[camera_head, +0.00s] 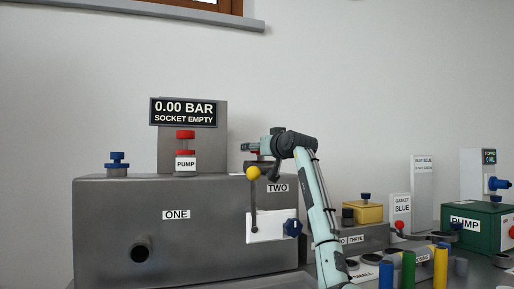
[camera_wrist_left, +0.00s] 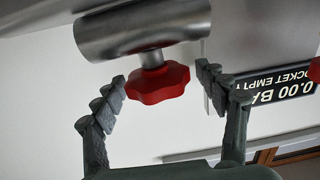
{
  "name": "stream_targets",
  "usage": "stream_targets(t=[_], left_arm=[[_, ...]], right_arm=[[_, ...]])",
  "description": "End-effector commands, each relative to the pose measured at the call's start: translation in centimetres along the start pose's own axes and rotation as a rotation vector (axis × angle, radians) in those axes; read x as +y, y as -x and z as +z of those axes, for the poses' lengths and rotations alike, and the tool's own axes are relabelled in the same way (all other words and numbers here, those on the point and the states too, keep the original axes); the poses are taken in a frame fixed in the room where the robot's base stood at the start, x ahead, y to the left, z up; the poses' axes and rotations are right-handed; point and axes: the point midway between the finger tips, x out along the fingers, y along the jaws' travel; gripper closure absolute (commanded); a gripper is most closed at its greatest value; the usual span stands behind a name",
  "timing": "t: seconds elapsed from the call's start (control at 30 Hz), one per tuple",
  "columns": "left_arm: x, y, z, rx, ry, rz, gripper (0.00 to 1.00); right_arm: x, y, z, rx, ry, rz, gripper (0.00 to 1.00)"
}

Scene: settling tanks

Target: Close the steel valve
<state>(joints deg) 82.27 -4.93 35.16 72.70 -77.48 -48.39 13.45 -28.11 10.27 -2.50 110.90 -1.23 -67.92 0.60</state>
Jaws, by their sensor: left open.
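In the left wrist view, seen upside down, a steel pipe-like body (camera_wrist_left: 140,30) carries a red lobed handle (camera_wrist_left: 158,84); this appears to be the steel valve. My left gripper (camera_wrist_left: 161,78) is open, one finger on each side of the red handle, with gaps visible on both sides. In the head view the gripper (camera_head: 250,148) is above the right part of the grey tank (camera_head: 120,215). The red handle cannot be made out there.
A pressure display (camera_head: 183,112) reads 0.00 BAR, SOCKET EMPTY. A red-topped pump button (camera_head: 186,135) and a blue knob (camera_head: 117,158) stand on the tank. A lever with a yellow ball (camera_head: 253,173) is just below the gripper. Equipment, including a green pump box (camera_head: 475,232), crowds the right.

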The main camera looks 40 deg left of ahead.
Motion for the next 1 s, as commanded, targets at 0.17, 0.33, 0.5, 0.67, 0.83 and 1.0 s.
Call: stream_targets(t=[0.17, 0.33, 0.5, 0.67, 0.83, 1.0], left_arm=[[0.0, -2.4, -0.1, 0.000, -0.001, 0.001, 0.27], [0.0, -3.4, 0.0, -0.001, -0.001, 0.000, 0.27], [0.0, -3.4, 0.1, -0.001, 0.000, 0.000, 0.27], [0.0, -3.4, 0.1, 0.000, 0.000, 0.001, 0.40], [0.0, -3.4, 0.1, 0.000, 0.000, 0.001, 0.61], [0.0, -3.4, 0.1, -0.001, -0.001, 0.000, 0.81]], right_arm=[[-0.5, -0.9, 0.3, -0.004, -0.002, -0.011, 1.00], [-0.7, -1.3, 0.5, -0.006, -0.003, -0.015, 1.00], [-0.7, -1.4, 0.5, -0.005, -0.004, -0.015, 1.00], [-0.7, -1.4, 0.5, -0.006, -0.003, -0.016, 1.00], [-0.8, -1.4, 0.6, -0.007, -0.003, -0.016, 1.00], [-0.8, -1.4, 0.5, -0.007, -0.003, -0.016, 1.00]])
